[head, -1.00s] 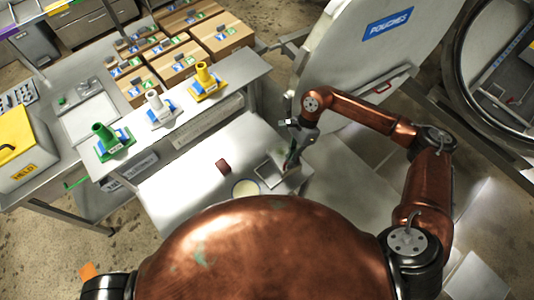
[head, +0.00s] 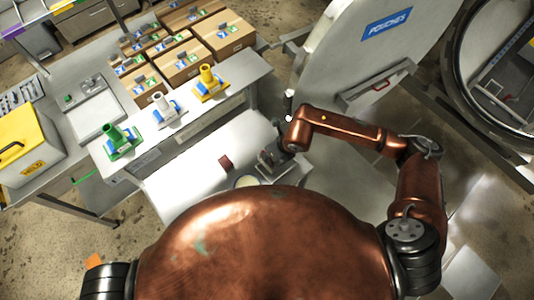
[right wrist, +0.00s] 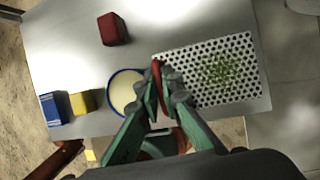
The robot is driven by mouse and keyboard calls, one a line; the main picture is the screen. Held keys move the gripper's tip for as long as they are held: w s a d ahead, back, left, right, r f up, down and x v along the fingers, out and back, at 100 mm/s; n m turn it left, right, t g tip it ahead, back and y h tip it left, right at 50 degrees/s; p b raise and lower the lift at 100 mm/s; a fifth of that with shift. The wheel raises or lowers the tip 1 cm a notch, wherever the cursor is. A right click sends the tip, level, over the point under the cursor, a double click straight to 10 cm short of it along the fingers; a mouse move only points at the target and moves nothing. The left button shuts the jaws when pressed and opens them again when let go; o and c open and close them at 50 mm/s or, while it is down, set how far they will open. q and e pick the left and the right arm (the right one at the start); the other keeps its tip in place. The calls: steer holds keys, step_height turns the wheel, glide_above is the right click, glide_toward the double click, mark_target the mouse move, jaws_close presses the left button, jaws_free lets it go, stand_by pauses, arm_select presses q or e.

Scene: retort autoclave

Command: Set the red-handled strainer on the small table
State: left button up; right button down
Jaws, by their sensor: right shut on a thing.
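The strainer (right wrist: 205,75) shows in the right wrist view as a flat perforated metal plate with green bits on it. Its red handle (right wrist: 157,72) is at the plate's left edge. My right gripper (right wrist: 162,92) is shut on this handle. In the head view my right gripper (head: 272,157) is low over the right end of the pale metal small table (head: 190,180). The strainer overlaps the table's surface in the wrist view; I cannot tell whether it touches it. My left gripper is out of view.
Beside the strainer are a blue-rimmed round dish (right wrist: 124,92) and a dark red block (right wrist: 112,29). Yellow (right wrist: 82,102) and blue (right wrist: 53,108) blocks are farther left. Green, white and yellow funnels stand on the bench (head: 190,115). A large round door (head: 370,60) is behind.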

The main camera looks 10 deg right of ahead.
mark_target(267, 161)
steer(key=shift+f+b, duration=1.4)
steer(key=shift+f, duration=1.55)
steer(key=shift+w+f+b, duration=0.1)
steer(key=shift+f+b, duration=0.95)
steer(key=shift+f, duration=0.2)
steer(key=c, duration=2)
jaws_free()
steer(key=shift+c, duration=0.2)
